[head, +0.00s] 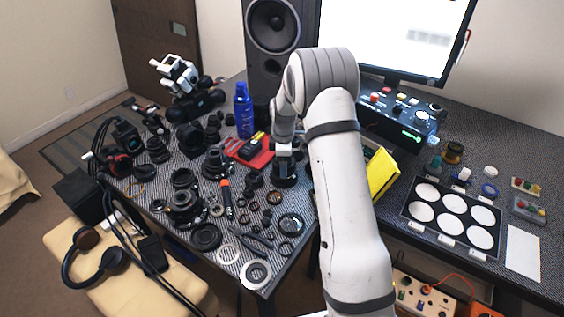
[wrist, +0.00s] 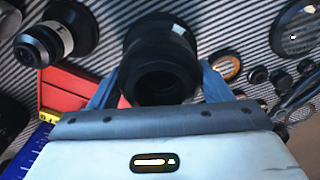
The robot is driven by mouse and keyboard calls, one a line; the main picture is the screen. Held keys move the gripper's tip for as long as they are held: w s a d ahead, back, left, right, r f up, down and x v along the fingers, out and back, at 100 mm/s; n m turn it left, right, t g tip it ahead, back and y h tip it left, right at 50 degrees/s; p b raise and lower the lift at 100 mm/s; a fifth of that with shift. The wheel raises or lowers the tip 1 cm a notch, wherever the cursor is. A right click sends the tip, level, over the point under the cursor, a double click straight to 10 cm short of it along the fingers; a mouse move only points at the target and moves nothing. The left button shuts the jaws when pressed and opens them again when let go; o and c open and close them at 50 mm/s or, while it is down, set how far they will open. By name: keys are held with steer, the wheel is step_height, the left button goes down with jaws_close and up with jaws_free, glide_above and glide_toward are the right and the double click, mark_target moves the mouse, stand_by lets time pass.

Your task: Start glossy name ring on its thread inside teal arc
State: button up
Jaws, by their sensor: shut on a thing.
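My gripper (head: 284,157) points down over a black lens (head: 285,178) standing on the striped table. In the wrist view the lens (wrist: 158,32) rises between my two blue-grey fingers. A dark ring (wrist: 160,88), seemingly the glossy name ring, sits between the fingers at the lens's near end, and my gripper is shut on it. The ring looks roughly in line with the barrel. I cannot tell whether it touches the thread or is level. The thread is hidden, and I cannot make out the teal arc.
A red mat (head: 250,153) with tools lies left of my gripper, and a blue can (head: 243,110) stands behind it. Several lens parts, rings and pliers (head: 252,237) crowd the table to the left and front. A yellow piece (head: 382,174) stands right of my arm.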

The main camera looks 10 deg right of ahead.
steer(key=shift+f, duration=0.25)
stand_by(0.3)
steer(key=o, duration=1)
steer(key=shift+o, duration=0.2)
